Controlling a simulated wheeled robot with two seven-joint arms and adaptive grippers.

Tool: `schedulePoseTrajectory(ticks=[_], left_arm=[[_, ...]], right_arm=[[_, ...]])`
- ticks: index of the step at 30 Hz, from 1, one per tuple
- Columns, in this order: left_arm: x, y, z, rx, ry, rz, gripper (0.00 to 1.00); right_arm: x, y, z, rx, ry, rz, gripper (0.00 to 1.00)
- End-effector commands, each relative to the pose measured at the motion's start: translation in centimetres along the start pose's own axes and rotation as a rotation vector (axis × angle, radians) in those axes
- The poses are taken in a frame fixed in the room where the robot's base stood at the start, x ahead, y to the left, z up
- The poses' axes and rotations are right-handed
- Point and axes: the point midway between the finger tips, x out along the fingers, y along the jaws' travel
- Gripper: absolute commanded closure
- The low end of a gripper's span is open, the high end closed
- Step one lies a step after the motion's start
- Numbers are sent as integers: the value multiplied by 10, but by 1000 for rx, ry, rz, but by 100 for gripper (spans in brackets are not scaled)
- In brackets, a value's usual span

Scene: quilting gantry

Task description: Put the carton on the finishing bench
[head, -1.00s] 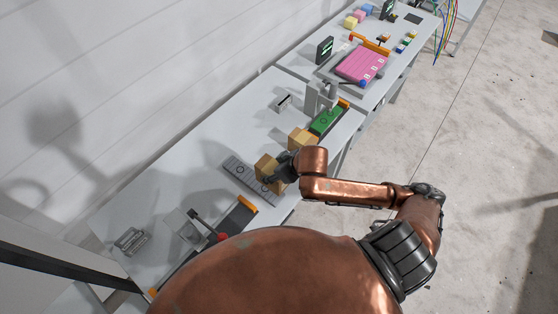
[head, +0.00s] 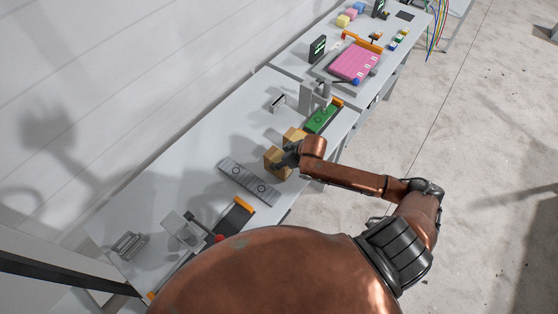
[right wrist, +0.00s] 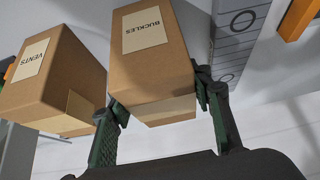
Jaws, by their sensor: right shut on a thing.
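A brown carton labelled BUCKLES (right wrist: 150,55) sits between the two fingers of my right gripper (right wrist: 156,98), which is shut on it. In the head view this carton (head: 273,161) is over the near grey bench (head: 170,195), and my right gripper (head: 290,157) reaches it from the right. I cannot tell whether its base touches the bench. A second carton, labelled VENTS (right wrist: 55,80), stands close beside it; it also shows in the head view (head: 292,134), just beyond the held one. My left gripper is not in view.
A grey strip with ring marks (head: 248,182) lies just nearer than the held carton. A green-topped fixture (head: 320,119) stands beyond the cartons. A farther bench holds a pink pad (head: 354,64), dark displays and coloured blocks. Bare bench lies left of the cartons.

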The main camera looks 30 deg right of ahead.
Motion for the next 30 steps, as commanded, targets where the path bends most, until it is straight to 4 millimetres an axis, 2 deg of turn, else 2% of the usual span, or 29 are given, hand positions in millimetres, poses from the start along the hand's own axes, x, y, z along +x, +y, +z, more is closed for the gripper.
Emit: schedulePoseTrajectory(ticks=[5, 12, 13, 21, 30], left_arm=[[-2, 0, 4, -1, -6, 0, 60], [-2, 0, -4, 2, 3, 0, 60], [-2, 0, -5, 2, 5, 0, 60], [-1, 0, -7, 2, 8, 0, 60], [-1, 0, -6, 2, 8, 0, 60]], right_arm=[[4, 1, 2, -2, 3, 2, 86], [6, 0, 3, -1, 2, 2, 86], [7, 0, 4, 0, 1, 1, 53], [6, 0, 4, -1, 1, 1, 36], [4, 0, 2, -1, 2, 2, 36]])
